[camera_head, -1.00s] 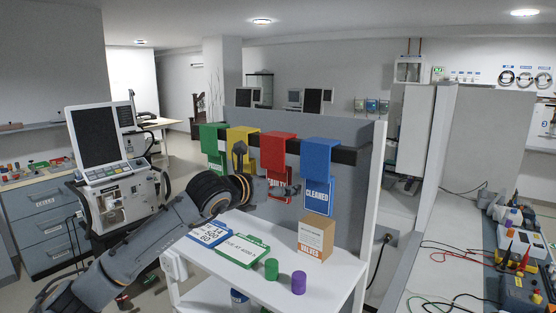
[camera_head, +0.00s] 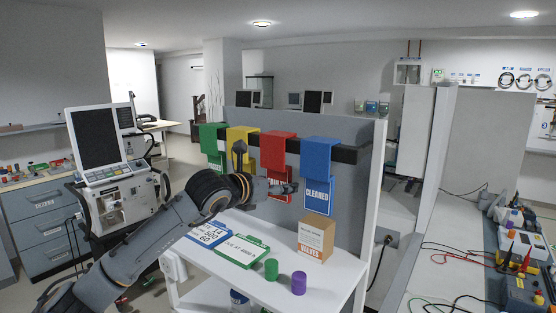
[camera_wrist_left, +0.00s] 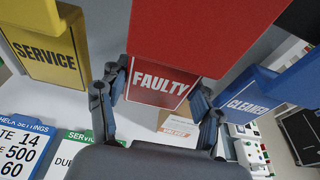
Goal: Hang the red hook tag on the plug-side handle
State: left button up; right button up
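The red hook tag (camera_head: 273,152), with a panel reading FAULTY, hangs on the dark rail (camera_head: 343,154) between the yellow and blue tags. My left gripper (camera_head: 284,188) is at its lower panel. In the left wrist view, the red tag (camera_wrist_left: 187,35) fills the upper middle. The fingers of my left gripper (camera_wrist_left: 158,90) are spread, one on each side of the FAULTY panel; contact cannot be told. The ventilator (camera_head: 115,200) with a dark screen stands at the left. I cannot tell which of its handles is plug-side. My right gripper is not in view.
Green (camera_head: 209,138), yellow (camera_head: 242,140) and blue (camera_head: 318,155) tags share the rail. The white cart top below holds flat cards (camera_head: 241,251), a brown box (camera_head: 315,238), and green (camera_head: 271,269) and purple (camera_head: 299,283) cylinders. A workbench with cables lies at the right.

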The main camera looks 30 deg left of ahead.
pick_arm(q)
jog(key=shift+r, duration=0.2)
jog(key=shift+r+p, duration=0.5)
jog(key=shift+r, duration=0.4)
jog(key=shift+s+f+b, duration=0.15)
jog(key=shift+s+b, duration=0.35)
jog(key=shift+b, duration=0.05)
jog(key=s+b, duration=0.6)
jog(key=s, duration=0.2)
jog(key=shift+a, duration=0.35)
dwell(0.4)
